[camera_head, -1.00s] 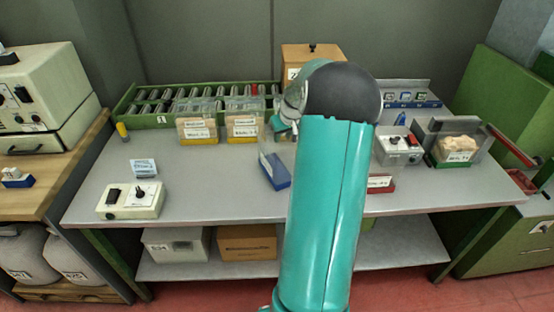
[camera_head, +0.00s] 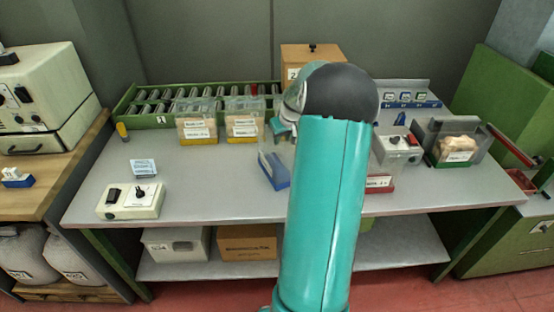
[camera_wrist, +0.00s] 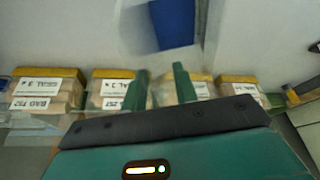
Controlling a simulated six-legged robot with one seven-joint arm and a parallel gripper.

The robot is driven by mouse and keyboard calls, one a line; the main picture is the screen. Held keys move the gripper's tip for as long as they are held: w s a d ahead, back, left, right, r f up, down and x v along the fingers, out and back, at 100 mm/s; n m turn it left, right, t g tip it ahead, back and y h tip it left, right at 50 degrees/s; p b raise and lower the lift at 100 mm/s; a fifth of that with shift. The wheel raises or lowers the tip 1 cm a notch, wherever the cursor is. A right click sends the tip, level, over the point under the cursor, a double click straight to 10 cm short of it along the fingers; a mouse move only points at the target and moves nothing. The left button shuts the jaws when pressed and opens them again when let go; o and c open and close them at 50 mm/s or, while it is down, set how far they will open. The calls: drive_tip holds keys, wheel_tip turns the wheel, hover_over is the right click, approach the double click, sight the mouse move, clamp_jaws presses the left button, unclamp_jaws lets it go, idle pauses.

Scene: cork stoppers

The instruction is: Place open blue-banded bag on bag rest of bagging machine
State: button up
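The blue-banded bag (camera_head: 274,170) is a clear upright bag with a blue base on the table, just left of my arm. A blue block, likely its base, shows at the top of the wrist view (camera_wrist: 172,24). My gripper (camera_wrist: 160,72) has its two green fingers apart, with no bag clearly between them; the blue block lies beyond the tips. In the head view my gripper is mostly hidden by my arm. Which unit is the bagging machine is not certain; a grey box with red buttons (camera_head: 399,146) stands right of my arm. No bag rest can be made out.
Two yellow-banded bags (camera_head: 197,124) (camera_head: 242,124) stand before a green rack (camera_head: 160,119). A red-based bag (camera_head: 378,183) is partly behind my arm. A green-based container (camera_head: 455,150) is far right. A control box (camera_head: 130,201) sits front left.

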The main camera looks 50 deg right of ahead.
clamp_jaws()
drive_tip(key=shift+r, duration=0.1)
